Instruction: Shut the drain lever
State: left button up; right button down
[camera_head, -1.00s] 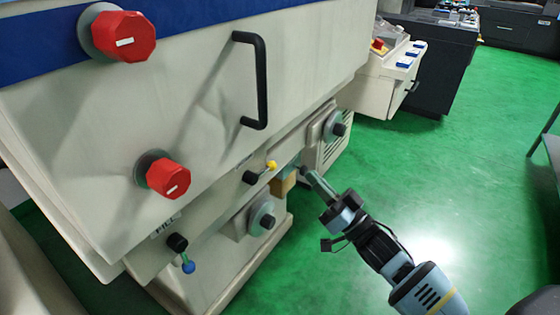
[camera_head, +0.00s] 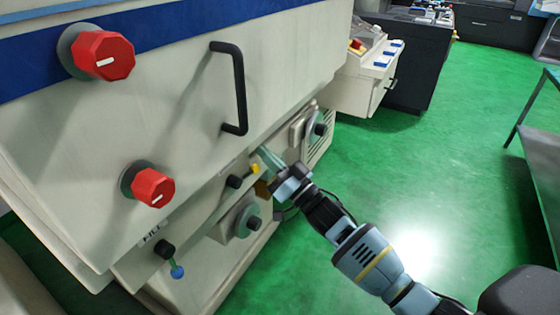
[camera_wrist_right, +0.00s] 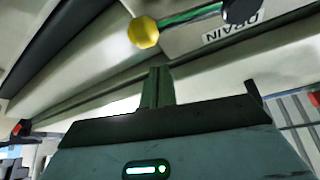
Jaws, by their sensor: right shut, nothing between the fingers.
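The drain lever has a yellow ball knob (camera_head: 255,169) and a black hub (camera_head: 234,182) on the machine's lower front. In the right wrist view its yellow knob (camera_wrist_right: 144,32) is at the top, with a greenish rod running right to the black hub (camera_wrist_right: 240,10), above a DRAIN label (camera_wrist_right: 232,28). My right gripper (camera_head: 264,152) is by the knob, at its upper right in the head view. In the wrist view its fingers (camera_wrist_right: 157,84) are together and empty, below the knob with a visible gap. My left gripper is out of view.
A second lever with a blue knob (camera_head: 177,272) sits at lower left by a FILL label. Red dials (camera_head: 153,188), a black door handle (camera_head: 240,90) and a round handwheel (camera_head: 245,220) project from the machine (camera_head: 190,110). Green floor (camera_head: 420,170) to the right is open.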

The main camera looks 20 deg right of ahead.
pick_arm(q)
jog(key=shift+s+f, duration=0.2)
pick_arm(e)
jog(key=shift+s+a+f, duration=0.1)
jog(key=shift+a+f, duration=0.15)
jog(key=shift+f, duration=0.45)
jog(key=shift+s+a+f, duration=0.1)
jog(key=shift+a+f, duration=0.1)
jog(key=shift+f, duration=0.5)
